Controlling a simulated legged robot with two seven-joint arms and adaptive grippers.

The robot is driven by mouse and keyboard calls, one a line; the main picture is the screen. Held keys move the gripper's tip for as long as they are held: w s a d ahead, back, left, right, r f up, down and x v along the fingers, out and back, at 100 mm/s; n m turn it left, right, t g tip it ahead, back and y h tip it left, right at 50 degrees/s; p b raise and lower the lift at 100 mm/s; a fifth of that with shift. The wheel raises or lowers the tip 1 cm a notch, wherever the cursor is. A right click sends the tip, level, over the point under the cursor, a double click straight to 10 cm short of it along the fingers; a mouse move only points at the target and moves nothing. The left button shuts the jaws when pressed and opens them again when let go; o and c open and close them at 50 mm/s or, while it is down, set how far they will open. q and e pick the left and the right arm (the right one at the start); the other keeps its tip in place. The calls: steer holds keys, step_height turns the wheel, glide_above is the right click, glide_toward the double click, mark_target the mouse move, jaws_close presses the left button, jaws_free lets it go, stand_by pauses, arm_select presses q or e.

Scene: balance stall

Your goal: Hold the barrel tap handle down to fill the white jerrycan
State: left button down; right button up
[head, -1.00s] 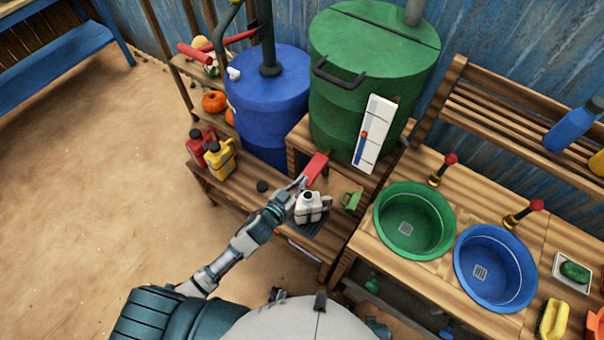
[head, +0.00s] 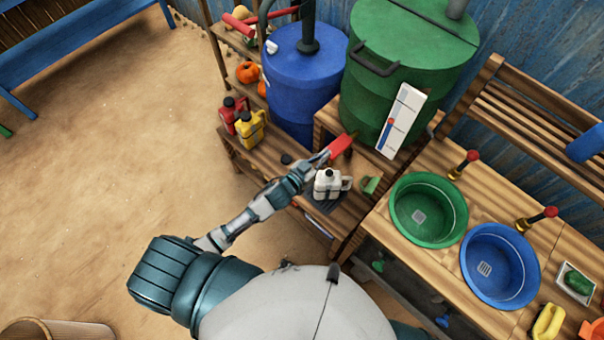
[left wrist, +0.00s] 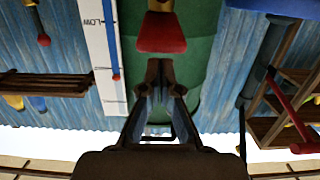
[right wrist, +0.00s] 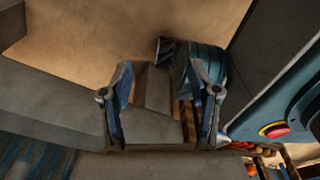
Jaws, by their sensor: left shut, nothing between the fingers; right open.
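The tap handle (head: 339,147) is a red paddle on the front of the green barrel (head: 372,88). In the left wrist view the red handle (left wrist: 162,36) is just past my fingertips. My left gripper (head: 322,157) is shut and empty, right at the handle's near end; whether it touches is unclear. The left wrist view also shows its closed fingers (left wrist: 160,72). The white jerrycan (head: 327,187) stands upright on a dark grate below the handle, partly beside my forearm. Its dark mouth shows; no stream is visible. My right gripper (right wrist: 160,85) is open and empty, away from the tap.
A white level gauge (head: 404,112) with a red marker is on the green barrel. A green cap-like piece (head: 369,185) lies right of the jerrycan. Red (head: 229,112) and yellow (head: 251,128) jerrycans stand left. Green (head: 408,232) and blue (head: 478,285) basins are right.

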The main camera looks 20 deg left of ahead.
arm_select(q)
steer(key=f+v, duration=0.1)
steer(key=v, duration=0.8)
steer(key=shift+s+a, duration=0.25)
steer(key=shift+s, duration=0.05)
arm_select(e)
steer(key=shift+w+a+r, duration=0.1)
steer(key=shift+w+a, duration=0.15)
steer(key=shift+w, duration=0.5)
